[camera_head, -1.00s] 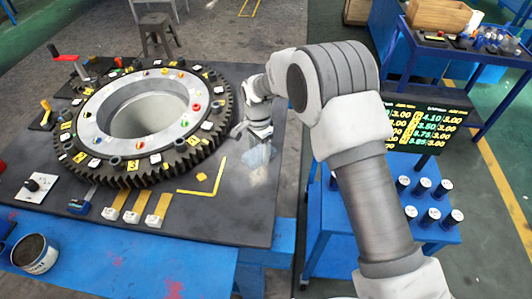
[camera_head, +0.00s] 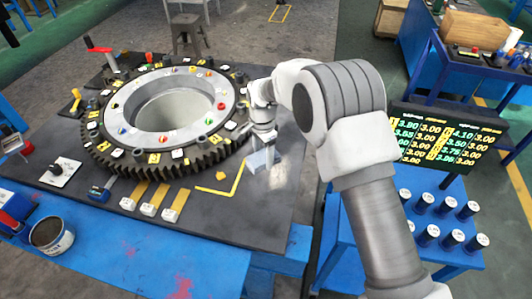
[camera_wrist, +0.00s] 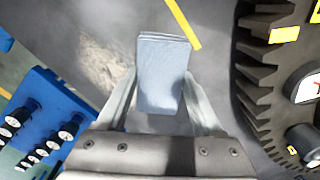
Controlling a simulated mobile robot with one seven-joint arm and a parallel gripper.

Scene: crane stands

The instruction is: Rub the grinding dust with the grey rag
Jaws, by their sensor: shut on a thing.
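My gripper (camera_head: 263,147) is shut on the grey rag, a folded blue-grey block (camera_head: 262,160). The rag also shows in the wrist view (camera_wrist: 162,70), between the two fingers of my gripper (camera_wrist: 162,105). The grinding dust is a pale, mottled patch (camera_wrist: 97,68) on the dark plate, just left of the rag in the wrist view. In the head view it is a faint pale smear (camera_head: 287,168) right of the rag. The rag is low over the plate; I cannot tell whether it touches. Any dust beneath the rag is hidden.
The large toothed gear ring (camera_head: 105,158) stands close left of my gripper. A yellow L-shaped mark (camera_head: 236,185) lies beside the rag. A blue cart with several dark cylinders (camera_head: 428,235) and a number screen (camera_head: 448,133) stand right. A can (camera_head: 52,238) stands front left.

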